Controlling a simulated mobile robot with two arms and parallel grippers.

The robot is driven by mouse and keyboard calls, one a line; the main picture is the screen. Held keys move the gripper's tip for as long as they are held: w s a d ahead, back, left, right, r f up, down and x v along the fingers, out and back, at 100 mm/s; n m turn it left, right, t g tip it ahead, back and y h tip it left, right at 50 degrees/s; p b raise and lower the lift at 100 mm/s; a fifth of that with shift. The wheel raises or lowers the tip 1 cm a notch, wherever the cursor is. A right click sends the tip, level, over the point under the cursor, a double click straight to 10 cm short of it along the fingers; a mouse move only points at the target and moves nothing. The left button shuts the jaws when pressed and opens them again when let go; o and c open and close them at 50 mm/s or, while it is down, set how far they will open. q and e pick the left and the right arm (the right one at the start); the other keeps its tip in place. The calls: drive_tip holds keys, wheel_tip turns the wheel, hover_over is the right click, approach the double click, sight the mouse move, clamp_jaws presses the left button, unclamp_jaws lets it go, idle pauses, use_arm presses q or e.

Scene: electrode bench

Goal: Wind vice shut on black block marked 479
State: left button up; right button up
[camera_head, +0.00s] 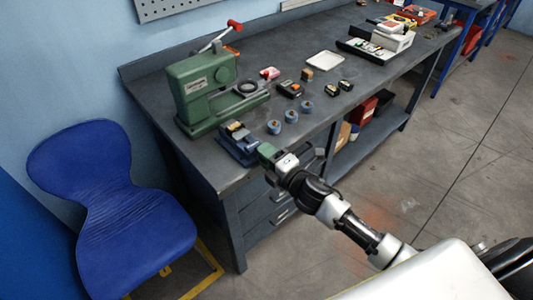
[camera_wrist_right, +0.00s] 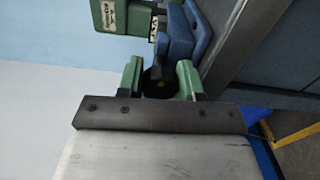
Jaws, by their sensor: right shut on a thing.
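The blue vice (camera_head: 238,145) stands at the near left corner of the bench, and part of its blue body (camera_wrist_right: 187,38) shows in the wrist view. A dark block (camera_wrist_right: 153,28) with a small pale marking sits at the vice; the marking is too small to read. My right gripper (camera_head: 268,152) is at the vice's near end, by the bench edge. In the right wrist view its green fingers (camera_wrist_right: 160,80) are shut on a dark round knob (camera_wrist_right: 157,84), which appears to be the vice's handle. The fingers hide part of the knob. My left gripper is not in view.
A green press (camera_head: 205,88) with a red-tipped lever stands behind the vice. Several blue-grey round pieces (camera_head: 291,116) and small blocks (camera_head: 290,89) lie to the right. A white tray (camera_head: 325,61) lies farther back. A blue chair (camera_head: 120,200) stands left of the bench (camera_head: 215,168).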

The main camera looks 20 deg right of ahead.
drive_tip(key=shift+m+p, duration=0.3)
drive_tip(key=shift+m, duration=1)
drive_tip(key=o, duration=0.9)
drive_tip(key=shift+s+f, duration=0.1)
drive_tip(key=b+v, duration=0.2)
drive_tip(key=v, duration=0.8)
drive_tip(key=shift+s+d, duration=0.2)
drive_tip(key=shift+s, duration=0.1)
